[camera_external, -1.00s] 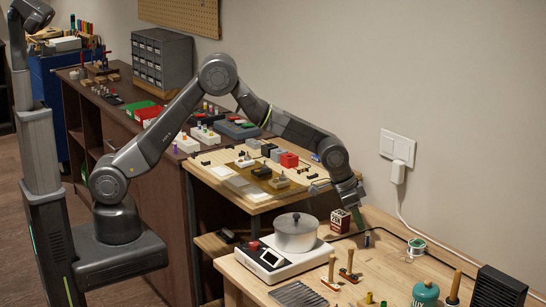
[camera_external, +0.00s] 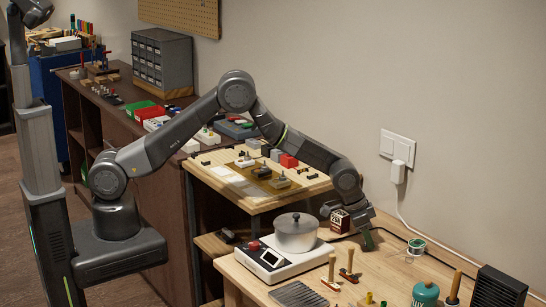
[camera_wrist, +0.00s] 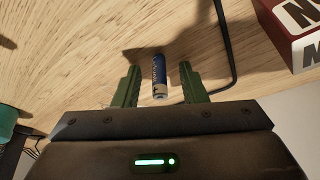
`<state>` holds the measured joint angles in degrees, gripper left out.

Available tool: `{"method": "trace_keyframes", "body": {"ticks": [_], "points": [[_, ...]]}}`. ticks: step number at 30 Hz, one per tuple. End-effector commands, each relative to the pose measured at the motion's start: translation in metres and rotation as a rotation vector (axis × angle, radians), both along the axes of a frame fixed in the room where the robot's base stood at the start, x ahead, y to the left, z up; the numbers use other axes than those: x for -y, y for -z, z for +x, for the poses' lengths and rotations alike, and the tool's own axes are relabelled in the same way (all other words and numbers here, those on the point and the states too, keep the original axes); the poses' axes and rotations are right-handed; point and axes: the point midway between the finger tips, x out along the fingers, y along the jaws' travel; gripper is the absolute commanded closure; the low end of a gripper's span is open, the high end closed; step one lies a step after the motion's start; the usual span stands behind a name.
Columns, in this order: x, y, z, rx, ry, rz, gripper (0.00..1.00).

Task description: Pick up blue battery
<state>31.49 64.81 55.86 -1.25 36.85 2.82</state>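The blue battery (camera_wrist: 159,75) shows in the wrist view, blue with a pale end towards me, over the wooden tabletop. It is between the two green fingers of my gripper (camera_wrist: 160,85), with a gap on each side. My gripper is open. In the external view my gripper (camera_external: 368,241) is low at the table, right of the metal pot, and the battery is hidden behind it.
A red and white box (camera_wrist: 293,30) stands near the gripper, with a black cable (camera_wrist: 229,50) on the table between. The metal pot (camera_external: 296,234) sits on a white hot plate (camera_external: 274,262). A wire spool (camera_external: 416,245) is to the right.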

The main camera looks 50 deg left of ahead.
Motion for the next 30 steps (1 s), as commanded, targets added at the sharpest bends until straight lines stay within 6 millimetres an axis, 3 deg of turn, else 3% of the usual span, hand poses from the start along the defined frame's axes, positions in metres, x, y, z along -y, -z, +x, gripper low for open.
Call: {"method": "trace_keyframes", "body": {"ticks": [2,7,19,30], "points": [[0.000,0.000,0.000,0.000,0.000,0.000,0.66],[0.000,0.000,0.000,0.000,0.000,0.000,0.99],[0.000,-0.008,0.001,0.003,0.000,-0.002,1.00],[0.000,-0.077,0.001,0.004,0.000,-0.003,1.00]]}}
